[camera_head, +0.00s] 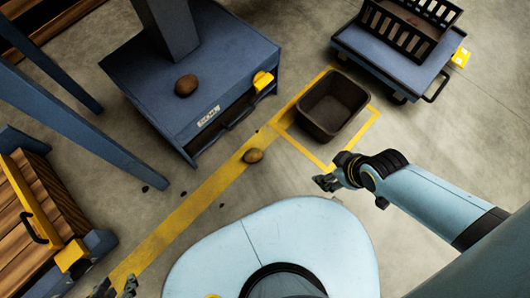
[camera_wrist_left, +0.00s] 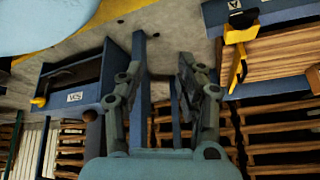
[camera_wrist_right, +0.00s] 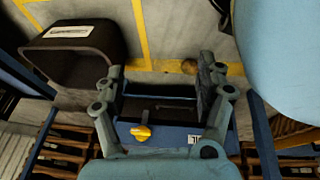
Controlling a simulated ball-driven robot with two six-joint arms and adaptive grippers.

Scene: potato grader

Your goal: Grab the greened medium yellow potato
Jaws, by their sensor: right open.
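A yellow-brown potato (camera_head: 254,155) lies on the floor on the yellow line; it also shows in the right wrist view (camera_wrist_right: 189,66), between the fingers in the picture. A darker brown potato (camera_head: 186,85) lies on top of the blue cabinet (camera_head: 225,60). I cannot make out green skin on either. My right gripper (camera_head: 326,182) is open and empty, to the right of the floor potato and apart from it; its spread fingers show in the right wrist view (camera_wrist_right: 160,70). My left gripper (camera_head: 116,288) is at the bottom left edge, open and empty in the left wrist view (camera_wrist_left: 160,70).
A dark bin (camera_head: 313,128) stands on the floor inside a yellow outline. A blue cart (camera_head: 375,65) with a slatted dark crate (camera_head: 410,25) is at the upper right. A wooden crate with a yellow bar (camera_head: 28,195) stands at the left. Small dark crumbs lie on the floor.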

